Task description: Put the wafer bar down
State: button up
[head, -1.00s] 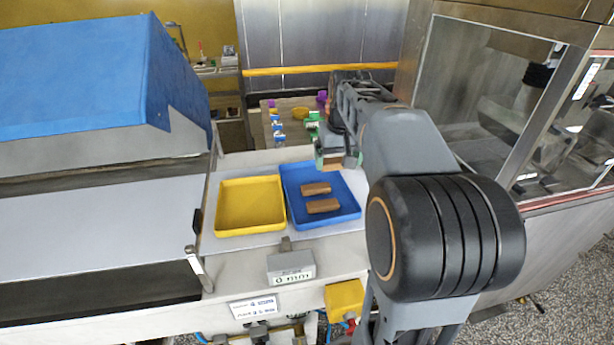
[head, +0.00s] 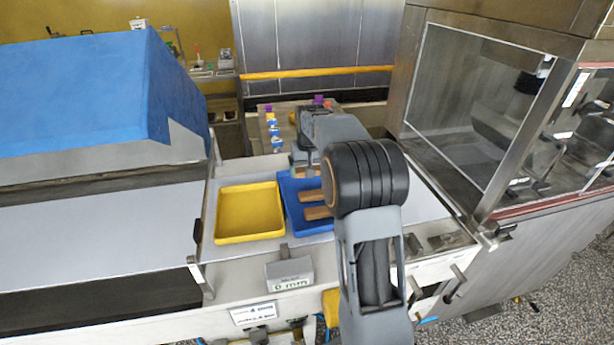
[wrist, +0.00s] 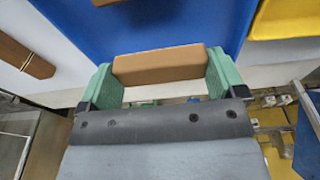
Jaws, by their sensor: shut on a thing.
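My gripper (wrist: 160,75) is shut on a brown wafer bar (wrist: 160,66), held crosswise between its green fingers in the wrist view. In the head view my gripper (head: 306,170) is at the back part of the blue tray (head: 294,222). Two more brown wafer bars (head: 312,195) (head: 317,213) lie in that tray, their right ends hidden by my arm. The blue tray also shows behind the held bar in the wrist view (wrist: 130,25). I cannot tell the gap between the held bar and the tray floor.
An empty yellow tray (head: 248,213) stands left of the blue tray. A grey block with a sign (head: 289,273) sits in front. A blue-hooded machine (head: 90,95) is at left, a glazed cabinet (head: 475,100) at right. Brown pieces (wrist: 25,55) show at left in the wrist view.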

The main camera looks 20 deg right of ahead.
aim_at(307, 184)
jog(key=shift+w+f, duration=0.15)
jog(key=shift+f, duration=0.8)
jog(key=shift+w+f, duration=0.1)
jog(key=shift+f, duration=0.85)
jog(key=shift+f, duration=0.1)
